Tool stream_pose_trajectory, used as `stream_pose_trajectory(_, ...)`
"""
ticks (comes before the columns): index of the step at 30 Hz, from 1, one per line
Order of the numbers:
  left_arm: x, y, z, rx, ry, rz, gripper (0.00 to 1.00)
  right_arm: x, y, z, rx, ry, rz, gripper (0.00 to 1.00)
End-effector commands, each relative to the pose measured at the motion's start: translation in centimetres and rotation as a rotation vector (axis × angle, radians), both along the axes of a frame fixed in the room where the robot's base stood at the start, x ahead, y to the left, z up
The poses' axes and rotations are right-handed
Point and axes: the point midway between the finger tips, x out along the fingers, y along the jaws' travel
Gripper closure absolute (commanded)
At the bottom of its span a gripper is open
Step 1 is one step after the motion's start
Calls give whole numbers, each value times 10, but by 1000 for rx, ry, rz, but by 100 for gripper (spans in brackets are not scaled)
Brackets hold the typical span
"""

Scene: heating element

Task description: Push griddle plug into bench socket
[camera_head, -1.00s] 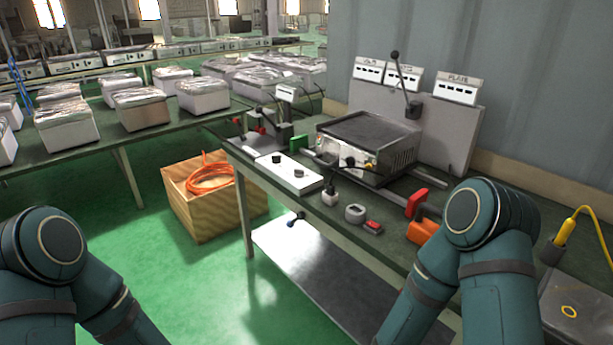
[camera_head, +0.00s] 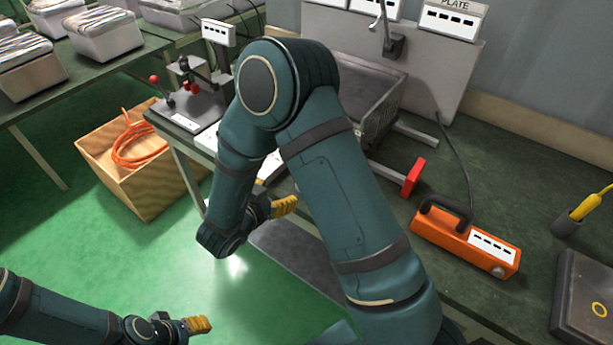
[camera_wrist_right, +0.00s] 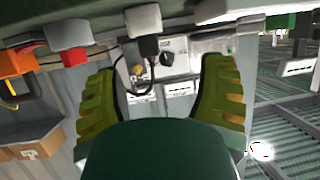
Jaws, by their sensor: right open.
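My right gripper (camera_head: 285,207) is in front of the bench's front edge in the head view. In the right wrist view its yellow-green fingers (camera_wrist_right: 163,98) are spread wide with nothing between them. Beyond them, a black plug (camera_wrist_right: 148,48) with a dark cord touches or nearly touches a pale socket block (camera_wrist_right: 145,20); I cannot tell how far in it sits. My right arm hides both in the head view. The griddle (camera_head: 365,85) shows partly behind that arm. My left gripper (camera_head: 200,325) is low over the floor, its jaws unclear.
A wooden crate (camera_head: 150,190) with orange cable is on the floor at left.

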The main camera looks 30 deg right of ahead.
Motion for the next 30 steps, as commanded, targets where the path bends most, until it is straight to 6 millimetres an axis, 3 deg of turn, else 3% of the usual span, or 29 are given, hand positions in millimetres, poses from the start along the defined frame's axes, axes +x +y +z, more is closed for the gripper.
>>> stream_pose_trajectory(3,-1,0,3,0,2,-1,53,-9,-1,18,-60,-7,-76,30)
stream_pose_trajectory(6,-1,0,2,0,2,-1,53,-10,-7,21,-80,-8,-103,30)
stream_pose_trajectory(18,1,0,-9,0,-3,0,53,13,-67,0,-81,-7,-108,30)
stream_pose_trajectory(26,2,0,-11,1,-4,0,53,20,-83,-5,-81,-8,-106,30)
stream_pose_trajectory(30,3,0,-17,1,-7,2,53,25,-101,-14,-81,-7,-108,30)
